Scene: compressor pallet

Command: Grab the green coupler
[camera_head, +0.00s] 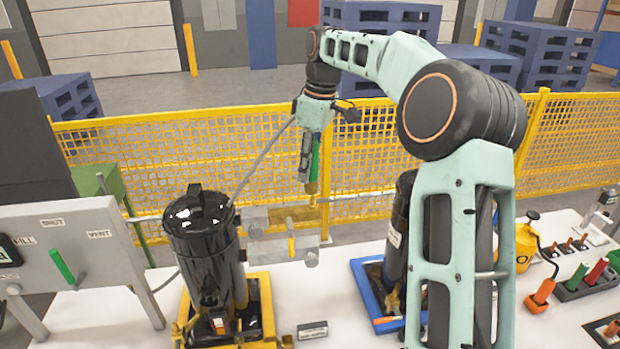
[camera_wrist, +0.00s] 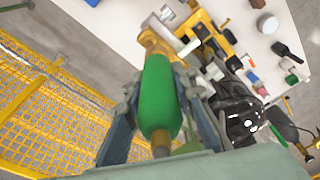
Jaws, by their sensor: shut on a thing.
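The green coupler (camera_head: 315,160) is a green cylinder with a brass end pointing down, hanging in the air in front of the yellow fence. My gripper (camera_head: 306,168) is shut on it. In the wrist view the green body (camera_wrist: 160,98) lies between the two fingers of my gripper (camera_wrist: 163,115), its brass end pointing toward the white table. The coupler is partly hidden behind a finger in the head view.
A black compressor tank (camera_head: 203,235) stands on a yellow base at left-centre, beside a metal manifold (camera_head: 280,247). A grey panel (camera_head: 75,250) with a green handle is at left. The yellow mesh fence (camera_head: 240,140) runs behind the white table (camera_head: 350,325). A tool rack (camera_head: 585,284) is at right.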

